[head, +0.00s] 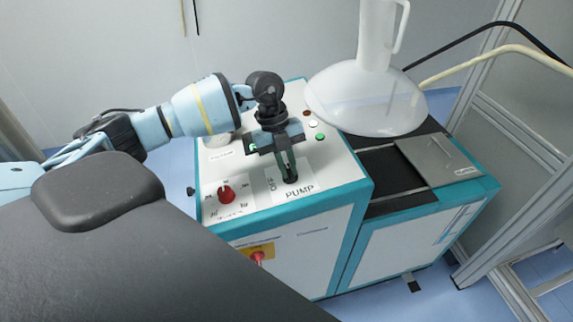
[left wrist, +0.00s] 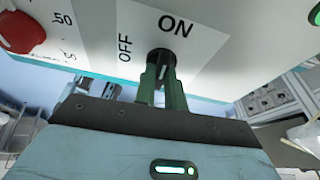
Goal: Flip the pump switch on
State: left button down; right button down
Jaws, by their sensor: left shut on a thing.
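The pump switch (head: 291,179) is a small black rotary knob on the white top panel of the machine, beside the printed word PUMP. In the left wrist view the knob (left wrist: 161,56) shows between the words OFF, at its left, and ON, above it. My left gripper (head: 287,168) reaches down to the panel, its dark green fingers shut on the knob; they also show in the left wrist view (left wrist: 161,76). The fingers hide part of the knob, so I cannot tell which way it points. My right gripper is not in view.
A red dial (head: 226,194) sits left of the switch. Several small coloured buttons and lights are behind it. A red knob on a yellow plate (head: 258,256) is on the front face.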

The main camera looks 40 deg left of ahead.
pick_arm(q)
jog(key=shift+m, duration=0.4)
jog(key=c, duration=1.5)
grip_release()
jog(key=shift+o, duration=0.2)
jog(key=v, duration=0.7)
jog(key=shift+r, duration=0.4)
